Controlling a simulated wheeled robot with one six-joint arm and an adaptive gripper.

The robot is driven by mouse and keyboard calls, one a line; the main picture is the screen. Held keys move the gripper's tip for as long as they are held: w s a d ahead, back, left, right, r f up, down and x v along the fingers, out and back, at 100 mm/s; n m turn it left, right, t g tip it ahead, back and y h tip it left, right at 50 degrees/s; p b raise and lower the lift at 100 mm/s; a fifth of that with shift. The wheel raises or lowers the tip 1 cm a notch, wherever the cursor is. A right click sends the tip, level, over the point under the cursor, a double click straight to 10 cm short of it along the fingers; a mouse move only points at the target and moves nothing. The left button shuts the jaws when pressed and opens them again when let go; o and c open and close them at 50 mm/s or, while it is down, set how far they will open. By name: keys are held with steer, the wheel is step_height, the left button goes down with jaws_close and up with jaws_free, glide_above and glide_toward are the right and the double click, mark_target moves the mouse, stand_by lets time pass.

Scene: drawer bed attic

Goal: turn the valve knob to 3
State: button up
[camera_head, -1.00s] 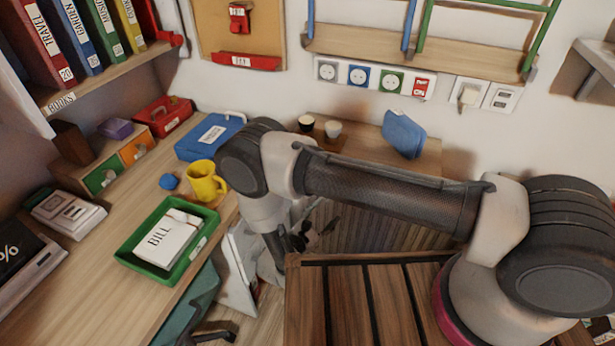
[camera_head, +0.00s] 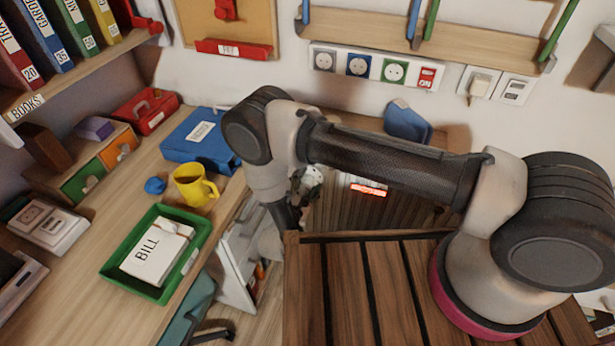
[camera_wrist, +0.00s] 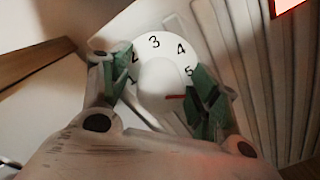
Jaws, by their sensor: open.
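The white valve knob (camera_wrist: 160,78) faces the camera in the wrist view, with the numbers 2, 3, 4 and 5 along its upper rim. A short red mark near its lower right lies below the 5, not at the 3. My gripper (camera_wrist: 163,82) is open, with one green-padded finger on each side of the knob. I cannot tell whether the pads touch it. The fingers partly cover the dial's left and right edges. In the head view the knob (camera_head: 312,176) shows as a small white round beside my gripper (camera_head: 298,192), partly hidden by it.
A ribbed radiator (camera_wrist: 255,80) stands behind the knob, with a lit red display (camera_head: 368,190) on it. A wooden slatted surface (camera_head: 360,290) lies in front. The desk (camera_head: 80,245) at left holds a green tray (camera_head: 195,222), a yellow mug (camera_head: 195,186) and a blue box (camera_head: 203,138).

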steer(key=shift+d, duration=0.1)
steer(key=c, duration=1)
steer(key=n, duration=0.9)
steer(key=shift+n, duration=0.3)
steer(key=n, duration=0.4)
steer(key=shift+n+t, duration=0.3)
steer(key=shift+a+f+n+y, duration=0.1)
steer(key=shift+n+y, duration=0.05)
steer(key=shift+n, duration=1.2)
steer(key=shift+a+n+y, duration=0.1)
steer(key=shift+n+y, duration=0.05)
steer(key=shift+n, duration=1.2)
